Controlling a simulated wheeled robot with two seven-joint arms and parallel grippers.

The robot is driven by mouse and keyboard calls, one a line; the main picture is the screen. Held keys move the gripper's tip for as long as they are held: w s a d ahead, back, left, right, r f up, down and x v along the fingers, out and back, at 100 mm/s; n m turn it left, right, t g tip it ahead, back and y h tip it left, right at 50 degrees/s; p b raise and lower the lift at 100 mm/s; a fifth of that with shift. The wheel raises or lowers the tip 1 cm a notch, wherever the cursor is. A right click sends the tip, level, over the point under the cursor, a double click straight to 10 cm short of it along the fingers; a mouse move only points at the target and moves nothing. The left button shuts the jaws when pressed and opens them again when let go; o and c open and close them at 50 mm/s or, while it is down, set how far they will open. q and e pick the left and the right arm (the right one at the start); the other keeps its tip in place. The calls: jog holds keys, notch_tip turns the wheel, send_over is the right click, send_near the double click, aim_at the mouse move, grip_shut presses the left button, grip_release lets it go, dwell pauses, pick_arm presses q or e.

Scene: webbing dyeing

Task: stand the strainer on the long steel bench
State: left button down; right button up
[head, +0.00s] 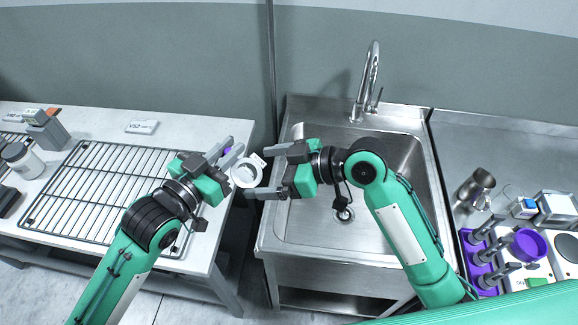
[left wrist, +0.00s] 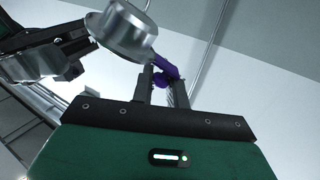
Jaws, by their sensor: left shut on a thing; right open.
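The strainer (head: 247,172) is a round, pale metal cup with a rim and a purple part; it is in the air between the left table and the sink. My left gripper (head: 232,152) appears shut on its purple part. In the left wrist view the metal cup (left wrist: 122,32) is beyond the fingers, tilted, with the purple part (left wrist: 161,72) at the fingertips. My right gripper (head: 262,172) is open, its fingers pointing left toward the cup; contact cannot be told. The long steel bench (head: 470,150) is at the right, beyond the sink.
A steel sink (head: 290,225) with a tap (head: 368,80) lies in the middle. The left table (head: 95,125) holds a wire rack (head: 75,205). On the bench stand a steel jug (head: 477,186), a purple rack (head: 480,262) and small devices; its back part is clear.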

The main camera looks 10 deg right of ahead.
aim_at(252, 172)
jog(key=shift+x, duration=2.55)
jog(key=c, duration=1)
pick_arm(q)
jog(key=c, duration=1.3)
grip_release()
jog(key=shift+s, duration=0.1)
